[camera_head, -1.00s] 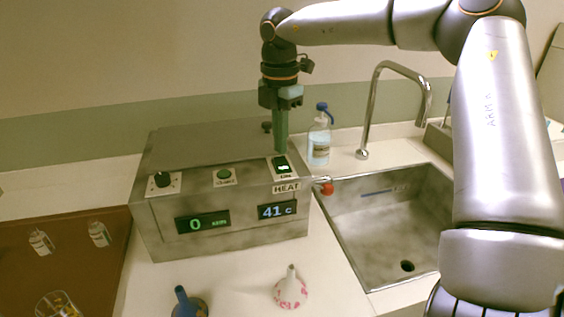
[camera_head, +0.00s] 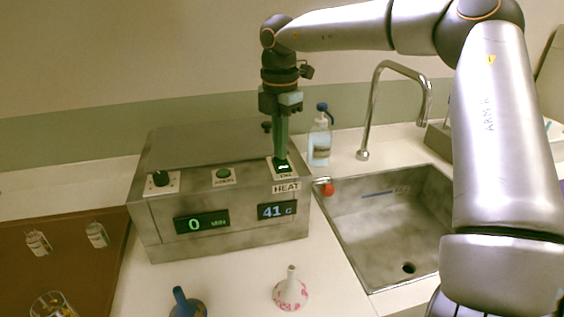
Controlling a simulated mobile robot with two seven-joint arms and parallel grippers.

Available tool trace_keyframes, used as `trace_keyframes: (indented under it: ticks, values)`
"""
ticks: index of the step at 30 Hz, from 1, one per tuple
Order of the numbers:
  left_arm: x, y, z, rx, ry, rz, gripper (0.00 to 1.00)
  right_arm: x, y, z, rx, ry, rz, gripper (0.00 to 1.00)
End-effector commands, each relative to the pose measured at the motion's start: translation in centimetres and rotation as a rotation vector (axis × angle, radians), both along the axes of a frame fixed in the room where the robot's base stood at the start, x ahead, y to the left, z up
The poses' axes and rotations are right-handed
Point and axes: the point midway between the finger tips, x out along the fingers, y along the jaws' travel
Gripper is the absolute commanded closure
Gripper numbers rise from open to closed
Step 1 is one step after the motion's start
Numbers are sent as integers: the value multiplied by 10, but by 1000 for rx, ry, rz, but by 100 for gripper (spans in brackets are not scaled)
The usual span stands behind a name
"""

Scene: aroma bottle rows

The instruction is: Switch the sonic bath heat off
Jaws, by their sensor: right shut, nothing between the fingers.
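The sonic bath (camera_head: 205,243) is a grey metal box on the white counter. Its heat switch (camera_head: 283,171) sits on a white plate at the top right, above the HEAT label (camera_head: 286,188). The switch shows a lit green-white mark and the word below it is too small to read surely. The heat display (camera_head: 277,211) reads 41 C and the timer display (camera_head: 202,223) reads 0 MIN. My right gripper (camera_head: 281,158) is shut and empty, pointing down with its tips at the back part of the heat switch; contact cannot be told. My left gripper is not in view.
A dark knob (camera_head: 161,179) and a green button (camera_head: 223,173) sit on the same panel. Behind stand a blue-capped bottle (camera_head: 320,143) and a tap (camera_head: 364,110). The sink (camera_head: 385,240) is at right. Two flasks (camera_head: 290,294) (camera_head: 187,305) stand in front; vials (camera_head: 97,235) are on a brown tray (camera_head: 85,275).

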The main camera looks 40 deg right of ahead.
Motion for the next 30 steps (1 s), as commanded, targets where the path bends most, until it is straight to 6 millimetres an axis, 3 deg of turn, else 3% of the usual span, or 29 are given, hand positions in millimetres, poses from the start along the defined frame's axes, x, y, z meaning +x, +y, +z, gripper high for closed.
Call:
trace_keyframes:
  ticks: [17, 30]
  values:
    - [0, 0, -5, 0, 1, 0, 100, -1, 0, -8, 1, 3, 0, 100]
    - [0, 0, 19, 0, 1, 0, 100, 0, 0, 24, 0, 1, 0, 100]
